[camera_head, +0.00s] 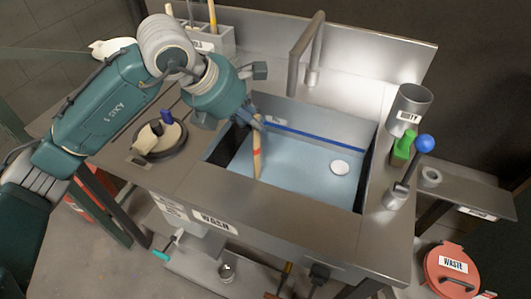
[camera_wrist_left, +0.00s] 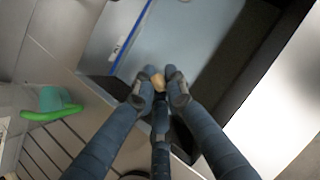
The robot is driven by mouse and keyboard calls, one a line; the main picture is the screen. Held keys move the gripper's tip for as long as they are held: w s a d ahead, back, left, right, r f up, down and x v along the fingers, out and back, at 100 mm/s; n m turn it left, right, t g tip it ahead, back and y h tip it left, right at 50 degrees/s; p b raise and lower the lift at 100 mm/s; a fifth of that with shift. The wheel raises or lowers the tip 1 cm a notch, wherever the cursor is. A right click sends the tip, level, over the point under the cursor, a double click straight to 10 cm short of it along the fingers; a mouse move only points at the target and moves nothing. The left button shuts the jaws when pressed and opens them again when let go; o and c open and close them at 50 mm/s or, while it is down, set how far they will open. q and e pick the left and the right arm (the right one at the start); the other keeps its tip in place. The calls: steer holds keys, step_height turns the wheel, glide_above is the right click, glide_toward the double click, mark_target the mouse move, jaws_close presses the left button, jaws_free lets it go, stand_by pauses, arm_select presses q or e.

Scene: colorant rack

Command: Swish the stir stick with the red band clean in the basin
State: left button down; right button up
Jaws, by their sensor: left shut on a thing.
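My left gripper (camera_head: 252,118) is above the left part of the wash basin (camera_head: 300,199), shut on the upper end of a wooden stir stick (camera_head: 257,168). The stick points down, nearly upright, inside the basin. I cannot tell whether its tip touches the bottom. The basin looks filled with pale blue water (camera_head: 305,160). In the left wrist view the fingers (camera_wrist_left: 158,92) close around the stick's tan end (camera_wrist_left: 158,79), with the basin beyond. My right gripper is not in view.
A faucet (camera_head: 305,48) stands behind the basin. A labelled metal cup (camera_head: 409,107), a green item (camera_head: 403,149) and a blue-knobbed lever (camera_head: 425,144) are at the right. A rack (camera_head: 208,40) with sticks is at the back left. A red waste bin (camera_head: 450,270) is at lower right.

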arm_select(q)
steer(key=s+d+b, duration=0.1)
steer(key=s+d, duration=0.1)
steer(key=d, duration=0.4)
steer(key=shift+s+d, duration=0.4)
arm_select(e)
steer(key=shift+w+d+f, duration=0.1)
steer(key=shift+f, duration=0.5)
